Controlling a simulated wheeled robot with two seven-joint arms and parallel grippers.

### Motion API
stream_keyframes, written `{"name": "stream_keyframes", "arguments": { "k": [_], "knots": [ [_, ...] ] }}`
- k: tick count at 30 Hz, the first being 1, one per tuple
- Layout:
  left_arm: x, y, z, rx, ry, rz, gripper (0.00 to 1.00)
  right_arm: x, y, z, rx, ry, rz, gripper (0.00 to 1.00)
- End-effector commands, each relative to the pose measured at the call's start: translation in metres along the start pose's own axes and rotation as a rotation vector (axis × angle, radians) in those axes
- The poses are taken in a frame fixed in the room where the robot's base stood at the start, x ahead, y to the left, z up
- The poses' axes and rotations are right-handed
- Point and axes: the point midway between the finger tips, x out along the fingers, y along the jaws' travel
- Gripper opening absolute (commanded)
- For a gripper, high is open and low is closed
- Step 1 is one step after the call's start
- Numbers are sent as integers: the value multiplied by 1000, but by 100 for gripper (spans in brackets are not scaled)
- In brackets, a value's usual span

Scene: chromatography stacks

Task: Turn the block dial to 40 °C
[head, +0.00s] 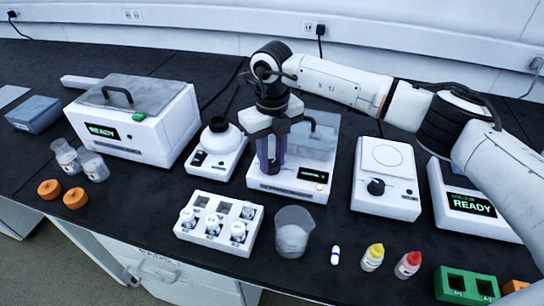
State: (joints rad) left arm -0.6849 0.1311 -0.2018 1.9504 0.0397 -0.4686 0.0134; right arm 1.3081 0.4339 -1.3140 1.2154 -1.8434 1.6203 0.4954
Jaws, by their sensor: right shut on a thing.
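The block unit (325,152) is a white device with a grey translucent lid at the centre of the bench in the head view. My left gripper is not in view.
A vial rack (218,225) and a clear beaker (294,232) stand close in front. A vortex-like device (217,146) stands to the left, a white plate unit with a black knob (376,187) to the right. Yellow (373,257) and red-capped (408,264) bottles stand near the front edge.

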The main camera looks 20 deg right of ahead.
Motion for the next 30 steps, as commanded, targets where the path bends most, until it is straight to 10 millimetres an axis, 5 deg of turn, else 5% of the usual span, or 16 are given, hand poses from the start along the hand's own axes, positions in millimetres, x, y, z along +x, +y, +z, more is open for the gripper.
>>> {"name": "stream_keyframes", "arguments": {
  "k": [17,18,21,30],
  "knots": [
    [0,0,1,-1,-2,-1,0,-2,0,1,38,-4,0,4],
    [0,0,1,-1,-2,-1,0,-2,0,1,37,-4,0,28],
    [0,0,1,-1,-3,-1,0,-1,0,1,37,-3,0,45],
    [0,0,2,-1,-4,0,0,-1,0,0,37,-2,0,45]
  ]
}}
